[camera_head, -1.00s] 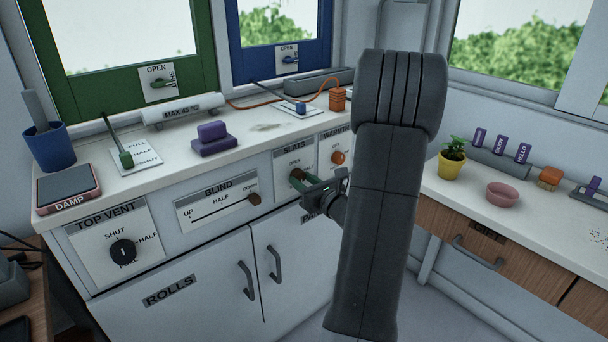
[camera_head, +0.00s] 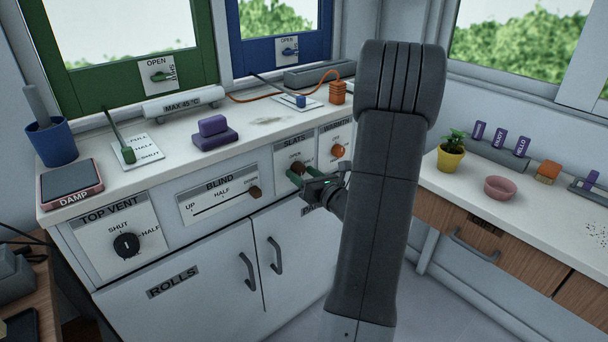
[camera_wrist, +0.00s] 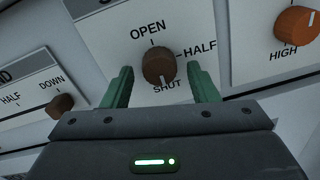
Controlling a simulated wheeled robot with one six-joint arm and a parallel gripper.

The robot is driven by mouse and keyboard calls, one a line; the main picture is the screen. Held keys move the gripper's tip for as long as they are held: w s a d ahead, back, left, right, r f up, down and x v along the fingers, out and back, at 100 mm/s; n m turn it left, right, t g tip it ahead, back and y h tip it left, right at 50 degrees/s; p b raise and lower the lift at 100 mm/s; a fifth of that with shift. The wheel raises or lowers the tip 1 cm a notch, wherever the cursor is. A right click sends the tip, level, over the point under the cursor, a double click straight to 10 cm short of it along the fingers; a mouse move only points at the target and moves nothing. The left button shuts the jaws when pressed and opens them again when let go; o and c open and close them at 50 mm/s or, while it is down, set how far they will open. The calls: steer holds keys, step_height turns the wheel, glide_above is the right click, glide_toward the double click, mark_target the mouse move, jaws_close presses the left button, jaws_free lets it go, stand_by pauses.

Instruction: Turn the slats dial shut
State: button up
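The slats dial is a round brown knob (camera_wrist: 158,66) on a white plate marked OPEN, HALF and SHUT. In the head view the dial (camera_head: 297,168) is on the cabinet front, partly covered by my gripper (camera_head: 306,178). In the wrist view my gripper (camera_wrist: 160,86) is open, with one green finger left of the knob and one right of it. A gap shows between each finger and the knob.
The orange warmth knob (camera_head: 338,151) is close on the right. The brown blind slider (camera_head: 255,192) is on the left, at DOWN. The black top vent dial (camera_head: 126,245) is farther left. Cabinet doors with a handle (camera_head: 275,255) lie below.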

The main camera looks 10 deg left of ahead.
steer(key=v, duration=1.3)
steer(key=shift+s+d+p, duration=0.3)
steer(key=shift+p, duration=0.15)
steer(key=b+x, duration=0.1)
steer(key=x, duration=1.3)
steer(key=shift+s+d+r, duration=0.1)
steer(key=shift+d, duration=0.05)
